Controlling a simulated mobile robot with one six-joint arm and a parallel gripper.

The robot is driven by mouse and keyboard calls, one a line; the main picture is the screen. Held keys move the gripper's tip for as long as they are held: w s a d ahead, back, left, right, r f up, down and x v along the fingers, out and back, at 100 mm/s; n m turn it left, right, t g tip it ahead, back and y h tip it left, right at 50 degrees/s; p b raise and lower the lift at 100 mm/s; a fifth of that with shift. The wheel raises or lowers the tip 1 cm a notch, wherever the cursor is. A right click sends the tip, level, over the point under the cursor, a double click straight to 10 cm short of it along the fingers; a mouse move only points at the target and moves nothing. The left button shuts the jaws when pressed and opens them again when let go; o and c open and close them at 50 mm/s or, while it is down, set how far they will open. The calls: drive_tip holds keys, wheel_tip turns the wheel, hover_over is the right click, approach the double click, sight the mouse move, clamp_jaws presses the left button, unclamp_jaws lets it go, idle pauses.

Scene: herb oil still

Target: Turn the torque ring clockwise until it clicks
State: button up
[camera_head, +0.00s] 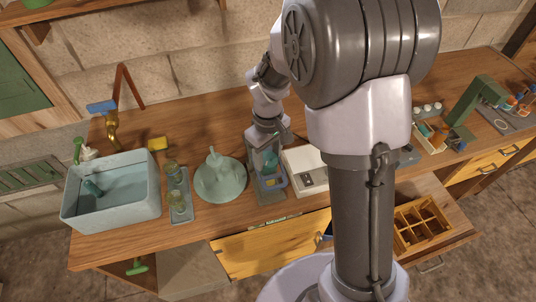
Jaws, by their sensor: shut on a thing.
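My gripper (268,150) points down over a small grey stand (271,197) near the middle of the workbench. It is shut on a small teal part (270,161) at the stand. This part may be the torque ring, but it is too small and too covered by the fingers to be sure. A blue piece (276,181) with a yellowish middle sits lower on the front of the stand. Any mark on the ring, and how far it is turned, cannot be seen.
A round pale green dish (231,193) and a tray with jars (179,206) stand close left, beside a pale blue basin (141,211). A white box (305,179) is close right. An open drawer with a wooden divider (420,222) juts out at the front right.

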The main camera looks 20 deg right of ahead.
sight(268, 158)
drive_tip(key=m, duration=0.4)
drive_tip(key=shift+b, duration=0.35)
drive_tip(key=o, duration=1.4)
drive_tip(key=shift+c, duration=0.2)
wheel_tip(268, 158, up, 18)
drive_tip(key=p, duration=0.5)
drive_tip(key=shift+f, duration=0.25)
